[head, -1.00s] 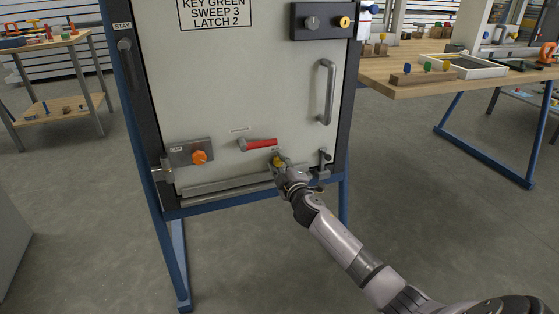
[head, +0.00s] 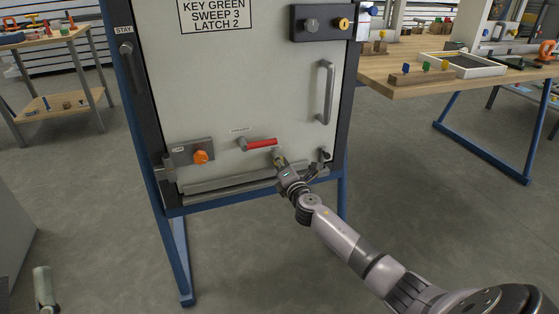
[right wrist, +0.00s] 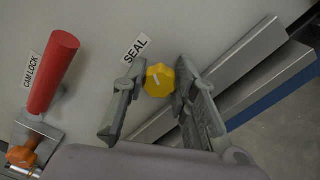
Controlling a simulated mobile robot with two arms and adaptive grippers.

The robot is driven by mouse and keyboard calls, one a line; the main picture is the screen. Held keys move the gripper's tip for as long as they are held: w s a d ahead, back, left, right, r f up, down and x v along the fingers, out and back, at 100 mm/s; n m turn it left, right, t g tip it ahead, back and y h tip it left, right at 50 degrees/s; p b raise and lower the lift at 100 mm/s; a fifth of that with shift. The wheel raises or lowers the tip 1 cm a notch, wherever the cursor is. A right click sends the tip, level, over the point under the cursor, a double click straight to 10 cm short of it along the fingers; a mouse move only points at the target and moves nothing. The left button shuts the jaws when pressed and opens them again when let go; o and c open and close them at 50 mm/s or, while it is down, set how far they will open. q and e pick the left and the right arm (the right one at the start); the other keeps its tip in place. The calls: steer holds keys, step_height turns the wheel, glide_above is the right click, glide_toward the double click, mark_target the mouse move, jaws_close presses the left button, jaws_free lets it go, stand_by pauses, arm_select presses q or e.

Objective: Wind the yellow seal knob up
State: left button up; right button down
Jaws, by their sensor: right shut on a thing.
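The yellow seal knob (right wrist: 158,80) sits low on the pale door panel (head: 240,85), beside the SEAL label (right wrist: 135,49). In the right wrist view it is between the two fingers of my right gripper (right wrist: 156,92), which is shut on it. In the head view my right gripper (head: 281,163) reaches the panel's lower part and mostly hides the knob.
A red cam lock handle (head: 261,143) lies just up and left of the knob; it also shows in the right wrist view (right wrist: 54,73). An orange knob (head: 201,157) is farther left. A metal ledge (head: 230,184) runs below. A grey door handle (head: 326,92) stands upper right.

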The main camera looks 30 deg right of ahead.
steer(key=n, duration=0.3)
steer(key=shift+p, duration=0.4)
arm_select(q)
steer(key=w+f+g+y, duration=0.1)
steer(key=w+f+g, duration=0.2)
steer(key=f, duration=0.3)
steer(key=shift+g+p, duration=0.3)
steer(key=shift+g, duration=0.3)
arm_select(e)
steer(key=shift+a+n, duration=0.1)
steer(key=shift+n, duration=1.4)
arm_select(q)
steer(key=shift+w+f, duration=0.1)
steer(key=shift+a, duration=0.1)
arm_select(e)
steer(key=c, duration=1.3)
jaws_free()
steer(key=shift+v, duration=4)
